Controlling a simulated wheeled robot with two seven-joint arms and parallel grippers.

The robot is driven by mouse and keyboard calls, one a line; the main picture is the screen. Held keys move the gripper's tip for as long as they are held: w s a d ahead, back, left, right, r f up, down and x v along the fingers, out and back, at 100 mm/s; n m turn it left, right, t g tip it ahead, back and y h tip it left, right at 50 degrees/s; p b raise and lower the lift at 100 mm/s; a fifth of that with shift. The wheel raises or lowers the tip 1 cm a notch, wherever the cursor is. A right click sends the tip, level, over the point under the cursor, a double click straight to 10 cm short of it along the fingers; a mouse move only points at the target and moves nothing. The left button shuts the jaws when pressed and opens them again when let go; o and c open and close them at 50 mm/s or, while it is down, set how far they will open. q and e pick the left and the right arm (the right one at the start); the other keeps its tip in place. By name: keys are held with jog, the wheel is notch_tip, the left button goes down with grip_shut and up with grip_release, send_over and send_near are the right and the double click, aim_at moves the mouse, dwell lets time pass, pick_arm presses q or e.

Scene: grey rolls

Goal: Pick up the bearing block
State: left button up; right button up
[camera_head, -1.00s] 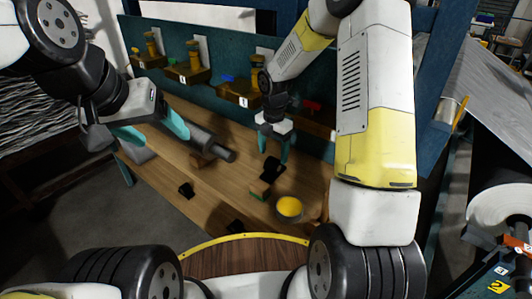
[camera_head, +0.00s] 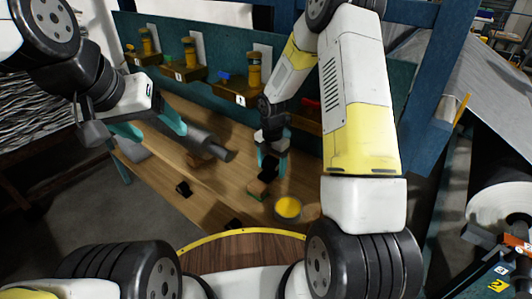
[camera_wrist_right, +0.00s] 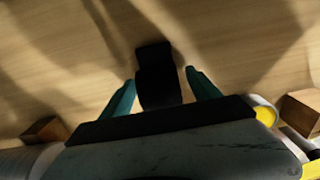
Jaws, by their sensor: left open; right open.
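A black block (camera_head: 268,172), which I take to be the bearing block, sits on the wooden bench top. In the right wrist view the black block (camera_wrist_right: 155,65) is upright in the picture, with its near part between the two teal fingers. My right gripper (camera_wrist_right: 161,90) is open around it, with a gap showing at each side. In the head view my right gripper (camera_head: 273,158) points down over the block and partly hides it. My left gripper (camera_head: 149,127) is open and empty at the left, above the bench beside a grey roll (camera_head: 205,142).
A wooden block (camera_head: 257,190) and a yellow round tin (camera_head: 288,208) are close to the right gripper. Small black pieces (camera_head: 184,188) lie toward the bench's front edge. Brown shelves (camera_head: 240,94) with yellow-brown bottles line the blue back panel.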

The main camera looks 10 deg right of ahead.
grip_shut()
dwell(0.3)
jog(key=shift+r, duration=0.15)
